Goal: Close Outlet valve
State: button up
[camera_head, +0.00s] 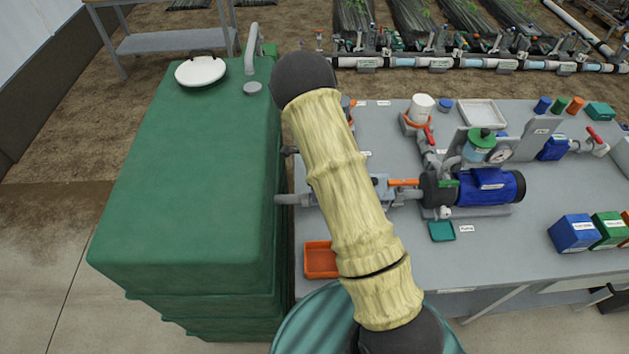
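No label that reads "Outlet valve" is legible. A valve with an orange lever (404,182) sits in the pipe line between the green tank (185,170) and the blue pump motor (490,186). Its lever points right, roughly along the pipe, and my arm hides part of the valve. A red lever (429,135) stands below the white filter cup, and another red lever (597,135) is on a white fitting at the far right. My arm crosses the middle of the view. My gripper does not show, hidden behind the arm or out of frame.
The grey bench (560,180) carries an orange tray (320,260), a teal tray (441,231), a pressure gauge (498,154), a white tray (482,113) and blue and green boxes (572,233) at right. The tank borders the bench's left edge.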

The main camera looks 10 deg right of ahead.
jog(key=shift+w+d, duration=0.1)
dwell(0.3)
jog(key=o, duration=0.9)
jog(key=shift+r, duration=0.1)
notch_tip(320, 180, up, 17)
jog(key=b, duration=0.2)
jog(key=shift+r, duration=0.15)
